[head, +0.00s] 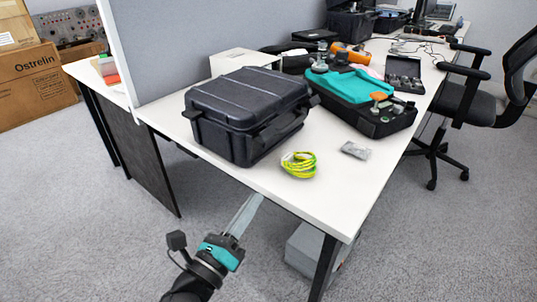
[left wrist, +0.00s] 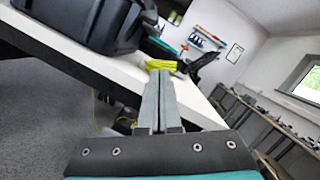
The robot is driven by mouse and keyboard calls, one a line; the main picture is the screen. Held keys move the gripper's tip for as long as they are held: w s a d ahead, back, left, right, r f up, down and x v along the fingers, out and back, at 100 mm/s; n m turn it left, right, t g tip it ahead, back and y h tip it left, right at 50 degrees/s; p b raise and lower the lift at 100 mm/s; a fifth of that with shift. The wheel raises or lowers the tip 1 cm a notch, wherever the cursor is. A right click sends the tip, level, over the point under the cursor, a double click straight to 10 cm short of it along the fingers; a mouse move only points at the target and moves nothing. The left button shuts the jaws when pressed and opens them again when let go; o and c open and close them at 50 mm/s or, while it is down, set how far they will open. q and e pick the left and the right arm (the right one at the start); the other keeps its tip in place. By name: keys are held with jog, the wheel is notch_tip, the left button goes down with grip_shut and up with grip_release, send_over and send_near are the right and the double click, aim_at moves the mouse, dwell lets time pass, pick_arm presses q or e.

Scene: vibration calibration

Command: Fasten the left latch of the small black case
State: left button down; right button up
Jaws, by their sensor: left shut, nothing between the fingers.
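The small black case (head: 247,112) stands closed on the white table, near its front left edge. Its front face, with a handle and latches, is turned towards the lower right; I cannot tell whether the left latch is fastened. The case also shows at the top left of the left wrist view (left wrist: 88,22). My left gripper (head: 256,199) is shut and empty, just off the table's front edge, below and apart from the case. Its fingers also show in the left wrist view (left wrist: 160,76). My right gripper is not in view.
The white table (head: 262,182) has bare room in front of the case. A yellow-green coil (head: 299,165) lies right of it, and a small grey packet (head: 355,150) farther right. An open case with a teal insert (head: 352,86) stands behind. A grey divider (head: 200,45) rises at the left.

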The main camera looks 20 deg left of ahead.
aim_at(264, 135)
pick_arm(q)
jog(key=x, duration=1)
jog(key=shift+w+r+p, duration=0.15)
jog(key=shift+p, duration=0.15)
jog(key=shift+a+r+p, duration=0.55)
jog(key=shift+r, duration=0.15)
jog(key=shift+w+a+r+p, duration=0.25)
jog(key=shift+a+r+p, duration=0.15)
jog(key=shift+a+r, duration=0.25)
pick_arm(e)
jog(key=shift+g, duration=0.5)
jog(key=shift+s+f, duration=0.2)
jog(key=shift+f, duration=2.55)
pick_arm(q)
jog(key=shift+d+r, duration=0.1)
jog(key=shift+d, duration=0.05)
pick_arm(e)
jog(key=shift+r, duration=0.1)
pick_arm(q)
jog(key=shift+r+n+p, duration=0.15)
jog(key=shift+n+p, duration=0.35)
jog(key=shift+p, duration=0.05)
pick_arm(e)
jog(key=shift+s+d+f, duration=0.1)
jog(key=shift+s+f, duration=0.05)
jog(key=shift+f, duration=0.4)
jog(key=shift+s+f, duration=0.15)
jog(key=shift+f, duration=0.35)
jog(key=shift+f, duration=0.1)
